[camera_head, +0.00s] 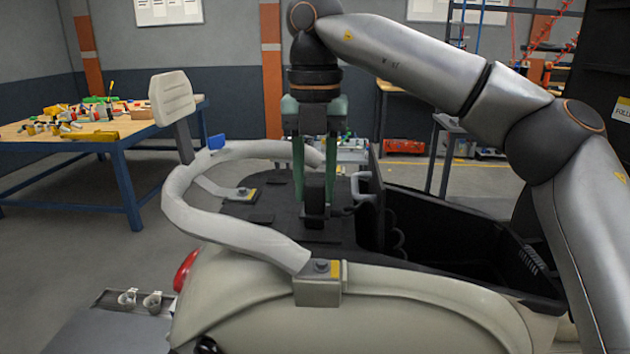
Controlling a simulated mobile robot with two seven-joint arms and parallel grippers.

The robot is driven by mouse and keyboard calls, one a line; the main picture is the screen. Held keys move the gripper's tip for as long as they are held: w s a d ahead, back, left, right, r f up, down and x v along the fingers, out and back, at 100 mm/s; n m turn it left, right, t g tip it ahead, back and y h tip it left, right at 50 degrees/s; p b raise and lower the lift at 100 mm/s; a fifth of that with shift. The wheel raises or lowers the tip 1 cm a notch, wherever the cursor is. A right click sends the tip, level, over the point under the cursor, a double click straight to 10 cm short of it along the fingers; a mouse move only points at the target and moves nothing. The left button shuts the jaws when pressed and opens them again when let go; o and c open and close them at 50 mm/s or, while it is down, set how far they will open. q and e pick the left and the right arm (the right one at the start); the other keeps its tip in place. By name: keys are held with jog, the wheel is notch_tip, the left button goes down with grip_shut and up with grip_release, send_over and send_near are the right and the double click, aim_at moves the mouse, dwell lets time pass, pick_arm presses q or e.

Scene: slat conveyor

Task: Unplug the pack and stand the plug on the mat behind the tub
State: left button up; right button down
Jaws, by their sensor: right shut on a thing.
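My right gripper (315,198) points straight down, its two green fingers shut on a small black block (316,190), which I take to be the plug. The block is upright, with a wider dark foot at or just over a dark, flat surface (270,211), likely the mat. I cannot tell whether it touches. The black open tub (440,240) lies to the right of the gripper, with a dark curled cable (399,238) at its inner left side. The pack cannot be clearly made out. My left gripper is out of view.
A cream curved rail (190,200) loops around the left of the dark surface, ending at a bracket (318,285) in front. A pale handle (362,187) stands at the tub's left edge. A cream backrest (172,97) rises behind left. A cluttered workbench (130,130) is farther back.

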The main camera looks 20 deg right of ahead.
jog(key=shift+f, duration=0.2)
jog(key=shift+c, duration=2.3)
grip_release()
notch_tip(320, 180, up, 13)
jog(key=p, duration=0.6)
jog(key=shift+f, duration=0.2)
